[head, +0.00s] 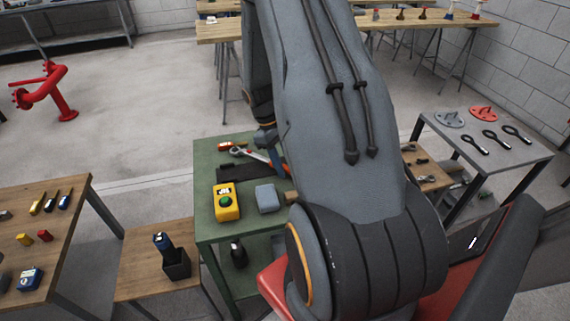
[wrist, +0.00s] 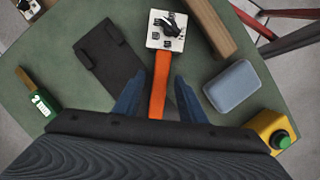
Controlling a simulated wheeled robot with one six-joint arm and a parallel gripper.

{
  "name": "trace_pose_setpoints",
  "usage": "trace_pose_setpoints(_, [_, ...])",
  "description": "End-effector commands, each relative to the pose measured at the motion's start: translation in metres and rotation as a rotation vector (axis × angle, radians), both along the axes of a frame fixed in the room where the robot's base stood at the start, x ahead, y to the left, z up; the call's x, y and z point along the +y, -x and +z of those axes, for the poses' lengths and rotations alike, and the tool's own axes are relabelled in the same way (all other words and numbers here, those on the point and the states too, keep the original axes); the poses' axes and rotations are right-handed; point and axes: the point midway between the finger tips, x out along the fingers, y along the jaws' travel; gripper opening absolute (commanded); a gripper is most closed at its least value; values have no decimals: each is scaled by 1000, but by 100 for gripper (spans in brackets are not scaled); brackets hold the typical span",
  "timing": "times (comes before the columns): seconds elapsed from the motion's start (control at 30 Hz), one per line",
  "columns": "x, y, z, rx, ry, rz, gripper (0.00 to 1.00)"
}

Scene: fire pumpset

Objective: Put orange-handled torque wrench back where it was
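The orange-handled torque wrench (wrist: 160,80) lies on the green table (wrist: 62,50). In the wrist view its handle runs up between my fingers, and its near end is hidden by my gripper. A pale square piece with black parts (wrist: 166,30) is at the handle's far end; I cannot tell if it is joined to the wrench. My gripper (wrist: 160,82) is open, with a finger on each side of the handle and a visible gap on both sides. In the head view my gripper (head: 268,140) is over the green table (head: 205,165), partly hidden by my arm.
A wooden table (head: 75,190) stands at the left.

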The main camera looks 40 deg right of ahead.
Motion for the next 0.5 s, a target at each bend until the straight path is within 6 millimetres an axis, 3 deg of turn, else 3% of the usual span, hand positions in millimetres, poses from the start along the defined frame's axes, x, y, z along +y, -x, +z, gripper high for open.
trace_pose_setpoints(0.17, [2,-9,21,-4,2,2,37])
trace_pose_setpoints(0.5, [9,-29,84,-5,3,0,37])
